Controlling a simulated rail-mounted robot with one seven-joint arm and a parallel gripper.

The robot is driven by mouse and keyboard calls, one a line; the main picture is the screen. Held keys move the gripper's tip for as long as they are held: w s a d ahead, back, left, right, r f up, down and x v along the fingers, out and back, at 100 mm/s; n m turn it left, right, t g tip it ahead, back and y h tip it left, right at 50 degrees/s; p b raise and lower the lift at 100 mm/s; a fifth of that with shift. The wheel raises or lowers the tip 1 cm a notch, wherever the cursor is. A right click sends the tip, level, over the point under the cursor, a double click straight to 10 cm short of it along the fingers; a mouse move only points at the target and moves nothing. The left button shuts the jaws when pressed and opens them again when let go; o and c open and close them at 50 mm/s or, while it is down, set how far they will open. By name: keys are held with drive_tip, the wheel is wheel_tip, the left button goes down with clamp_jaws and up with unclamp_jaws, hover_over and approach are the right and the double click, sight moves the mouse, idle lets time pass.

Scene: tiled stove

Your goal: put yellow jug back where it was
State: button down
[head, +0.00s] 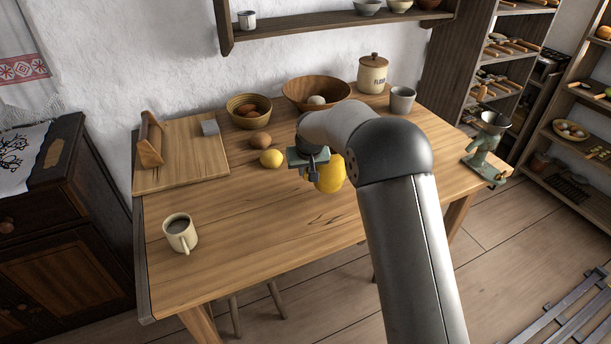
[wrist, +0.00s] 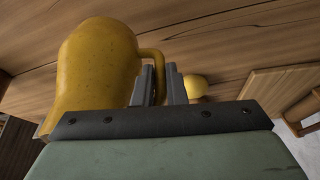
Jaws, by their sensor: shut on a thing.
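The yellow jug (head: 331,176) is over the right-middle part of the wooden table, partly hidden behind my gripper and arm. In the wrist view its round body (wrist: 95,70) fills the upper left, with its handle (wrist: 156,54) on the right side. My gripper (head: 315,173) is at the jug's left side in the head view. In the wrist view its two fingers (wrist: 160,72) are closed on the handle. I cannot tell whether the jug's base touches the table.
A lemon (head: 271,158) and a brown potato-like item (head: 260,140) lie left of the gripper. Bowls (head: 249,121), a flour jar (head: 372,74) and a grey cup (head: 402,100) stand behind. A mug (head: 180,232) stands front left. The table's front middle (head: 250,235) is clear.

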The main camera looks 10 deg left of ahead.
sight(305, 178)
drive_tip(key=shift+w+f, duration=0.15)
drive_tip(key=shift+f, duration=0.7)
drive_tip(key=shift+w+f, duration=0.1)
drive_tip(key=shift+f, duration=0.75)
drive_tip(key=shift+f, duration=0.2)
drive_tip(key=c, duration=1.5)
unclamp_jaws()
drive_tip(key=shift+s, duration=0.1)
